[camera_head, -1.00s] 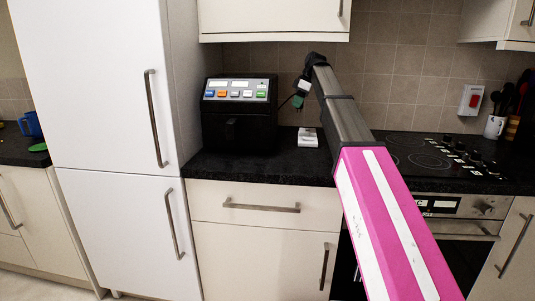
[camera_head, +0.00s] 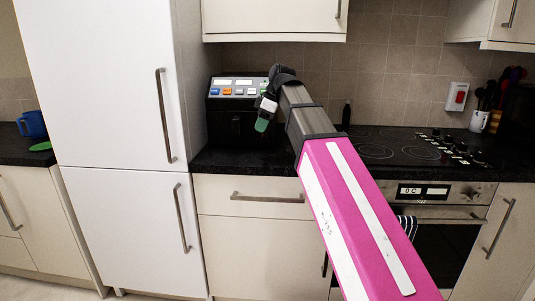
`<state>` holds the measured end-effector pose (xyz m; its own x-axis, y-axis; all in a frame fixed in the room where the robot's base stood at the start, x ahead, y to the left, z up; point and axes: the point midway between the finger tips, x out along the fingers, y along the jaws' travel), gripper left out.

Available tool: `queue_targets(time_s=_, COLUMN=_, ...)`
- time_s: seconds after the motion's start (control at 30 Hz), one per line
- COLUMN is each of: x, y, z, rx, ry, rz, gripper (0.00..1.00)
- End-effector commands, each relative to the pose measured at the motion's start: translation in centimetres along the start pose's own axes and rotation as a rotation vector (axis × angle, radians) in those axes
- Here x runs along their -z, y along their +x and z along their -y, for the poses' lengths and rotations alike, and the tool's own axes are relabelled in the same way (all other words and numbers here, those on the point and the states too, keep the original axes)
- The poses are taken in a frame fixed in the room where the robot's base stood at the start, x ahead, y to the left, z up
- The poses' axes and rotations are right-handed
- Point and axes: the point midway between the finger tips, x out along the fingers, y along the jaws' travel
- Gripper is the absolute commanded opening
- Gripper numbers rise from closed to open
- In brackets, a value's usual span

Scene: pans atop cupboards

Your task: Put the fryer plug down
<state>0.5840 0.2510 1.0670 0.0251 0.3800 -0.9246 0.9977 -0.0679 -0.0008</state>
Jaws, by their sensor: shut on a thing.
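The fryer (camera_head: 228,126) is a black box with a grey panel of coloured buttons, on the dark worktop beside the tall white fridge. My gripper (camera_head: 262,123), at the end of my pink and grey arm, hangs in front of the fryer's right side. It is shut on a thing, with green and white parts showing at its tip. The plug itself is too small and covered to make out clearly. I cannot tell whether the gripper touches the fryer.
The worktop (camera_head: 225,161) is bare in front of the fryer. A black hob (camera_head: 390,148) and an oven (camera_head: 430,211) are to the right. A wall switch (camera_head: 457,96) and a mug (camera_head: 479,121) stand beyond. A wall cupboard (camera_head: 275,18) hangs above. My arm hides part of the worktop.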

Motion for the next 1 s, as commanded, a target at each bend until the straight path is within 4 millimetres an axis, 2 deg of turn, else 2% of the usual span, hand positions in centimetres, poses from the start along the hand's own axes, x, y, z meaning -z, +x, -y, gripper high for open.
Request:
queue_targets(time_s=0.07, x=0.3, y=-0.1, z=1.1, rx=0.007, ry=-0.020, rz=-0.002, gripper=0.19)
queue_targets(time_s=0.17, x=0.0, y=0.1, z=0.8, rx=0.013, ry=-0.030, rz=-0.002, gripper=0.19)
queue_targets(time_s=0.7, x=-6.6, y=3.6, z=-7.8, rx=0.014, ry=-0.029, rz=-0.002, gripper=0.19)
queue_targets(time_s=0.83, x=-7.2, y=4.0, z=-8.6, rx=0.012, ry=-0.030, rz=-0.002, gripper=0.19)
queue_targets(time_s=1.0, x=-7.7, y=4.7, z=-8.7, rx=0.012, ry=-0.031, rz=-0.002, gripper=0.19)
